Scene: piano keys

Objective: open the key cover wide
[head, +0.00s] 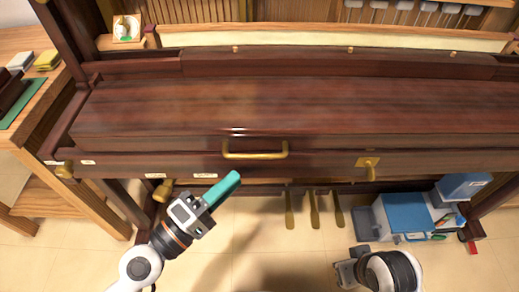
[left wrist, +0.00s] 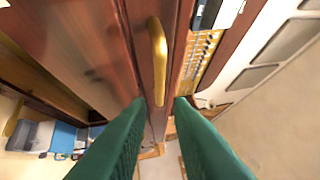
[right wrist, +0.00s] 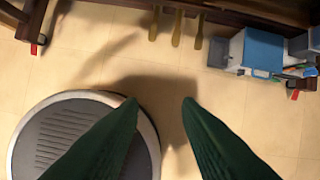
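The key cover (head: 300,105) is a dark reddish-brown wooden panel, lying closed across the piano front. A brass handle (head: 255,155) sits on its front edge; the handle also shows large in the left wrist view (left wrist: 157,60). My left gripper (head: 236,178) is just below and in front of the handle, apart from it. In the left wrist view its green fingers (left wrist: 160,102) are spread and empty, with the handle ahead between them. My right gripper's fingers (right wrist: 160,102) are spread and empty over the floor, well away from the cover. The keys are hidden.
A brass lock piece (head: 368,165) is on the piano front, right of the handle. Brass pedals (head: 314,208) hang below. A blue and white box (head: 407,213) stands on the floor at right. A wooden side table (head: 30,110) is at left. The floor between is clear.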

